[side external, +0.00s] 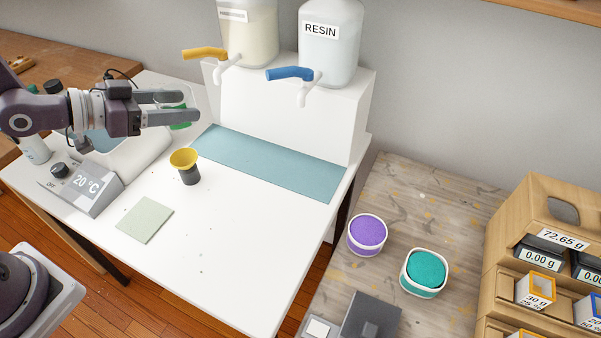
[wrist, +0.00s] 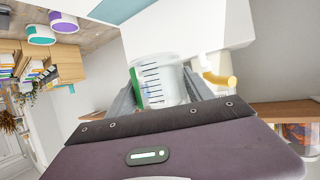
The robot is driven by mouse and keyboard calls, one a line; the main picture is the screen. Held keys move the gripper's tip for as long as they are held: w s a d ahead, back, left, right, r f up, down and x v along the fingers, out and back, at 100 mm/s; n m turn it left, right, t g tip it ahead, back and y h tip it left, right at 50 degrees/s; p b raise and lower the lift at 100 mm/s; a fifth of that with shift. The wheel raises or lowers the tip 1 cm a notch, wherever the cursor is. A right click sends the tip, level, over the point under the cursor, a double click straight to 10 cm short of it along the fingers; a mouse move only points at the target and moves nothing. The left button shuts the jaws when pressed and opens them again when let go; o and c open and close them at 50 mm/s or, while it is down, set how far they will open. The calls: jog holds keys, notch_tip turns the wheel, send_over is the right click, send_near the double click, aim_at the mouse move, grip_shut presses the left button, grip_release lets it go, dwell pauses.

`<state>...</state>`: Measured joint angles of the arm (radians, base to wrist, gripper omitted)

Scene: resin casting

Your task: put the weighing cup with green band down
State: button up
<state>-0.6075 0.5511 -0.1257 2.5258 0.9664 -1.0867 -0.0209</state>
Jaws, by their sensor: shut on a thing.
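The weighing cup with green band (side external: 179,125) is clear, with the green band low on it. My gripper (side external: 185,106) is shut on this cup and holds it above the white table, left of the dispenser stand. In the wrist view the cup (wrist: 160,84) shows dark graduation marks and a strip of green, between the two fingers of my gripper (wrist: 165,92). In the side view the fingers hide part of the cup.
A dark cup with a yellow funnel top (side external: 185,165) stands below my gripper. A pale green square (side external: 145,219) and a blue mat (side external: 270,162) lie on the white table (side external: 225,240). A bath with a 20 °C display (side external: 92,186) stands left. The table's front is clear.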

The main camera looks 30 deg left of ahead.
jog(key=r, duration=0.1)
jog(key=w+a+r+n+y, duration=0.1)
jog(key=r, duration=0.1)
jog(key=a+r+y, duration=0.1)
jog(key=shift+w+r+n+t, duration=0.15)
jog(key=shift+r+n+t, duration=0.05)
jog(key=shift+n+t, duration=0.2)
jog(key=w+d+f+m+g+h, duration=0.2)
jog(key=w+d+f+m+h, duration=0.15)
jog(key=w+d+f, duration=0.4)
jog(key=m+g+h, duration=0.3)
jog(key=m, duration=0.1)
send_over(300, 173)
notch_tip(300, 173, down, 8)
jog(key=shift+h, duration=0.25)
notch_tip(300, 173, down, 11)
jog(key=shift+d+r, duration=0.1)
jog(key=shift+r, duration=0.05)
jog(key=o, duration=1.3)
jog(key=shift+o, duration=0.2)
